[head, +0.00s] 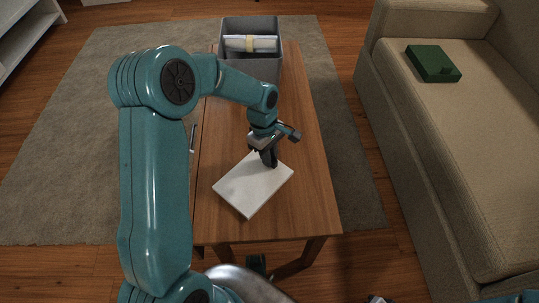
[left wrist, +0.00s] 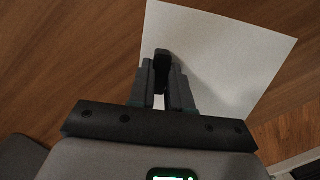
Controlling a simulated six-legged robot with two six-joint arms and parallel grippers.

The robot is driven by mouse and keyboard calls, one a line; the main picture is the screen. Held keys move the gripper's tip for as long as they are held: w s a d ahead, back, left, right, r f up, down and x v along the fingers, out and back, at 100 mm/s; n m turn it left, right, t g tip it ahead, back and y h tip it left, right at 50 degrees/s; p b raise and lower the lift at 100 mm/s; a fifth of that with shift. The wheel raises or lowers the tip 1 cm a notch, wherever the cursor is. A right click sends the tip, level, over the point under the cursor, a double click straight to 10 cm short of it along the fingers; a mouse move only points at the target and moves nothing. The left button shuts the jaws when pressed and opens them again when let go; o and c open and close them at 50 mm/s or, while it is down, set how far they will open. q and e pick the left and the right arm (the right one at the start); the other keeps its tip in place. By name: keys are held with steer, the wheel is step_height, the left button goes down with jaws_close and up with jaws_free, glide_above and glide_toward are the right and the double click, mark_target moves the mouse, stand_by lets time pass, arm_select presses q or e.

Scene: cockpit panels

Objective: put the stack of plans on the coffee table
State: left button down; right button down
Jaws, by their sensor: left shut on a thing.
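The stack of plans (head: 248,187) is a flat white block of sheets. It lies at a slant on the near half of the wooden coffee table (head: 305,205). My left gripper (head: 270,162) reaches down to its far right edge and is shut on it. In the left wrist view the dark fingers (left wrist: 162,62) are close together over the white stack (left wrist: 225,55), hiding the exact place of grip. The stack looks level with the table top; any small gap beneath it cannot be told. My right gripper does not show clearly.
A grey bin (head: 250,73) with rolled paper (head: 250,43) in it stands at the table's far end. A beige sofa (head: 440,140) with a green box (head: 433,64) is on the right. A grey rug (head: 70,150) lies left of the table. The table's right strip is bare.

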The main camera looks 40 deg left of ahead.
arm_select(q)
steer(key=shift+f, duration=0.15)
steer(key=c, duration=1.1)
jaws_free()
steer(key=shift+o, duration=0.2)
step_height(320, 180, up, 12)
steer(key=a+p, duration=0.1)
steer(key=p, duration=0.3)
steer(key=shift+a, duration=0.4)
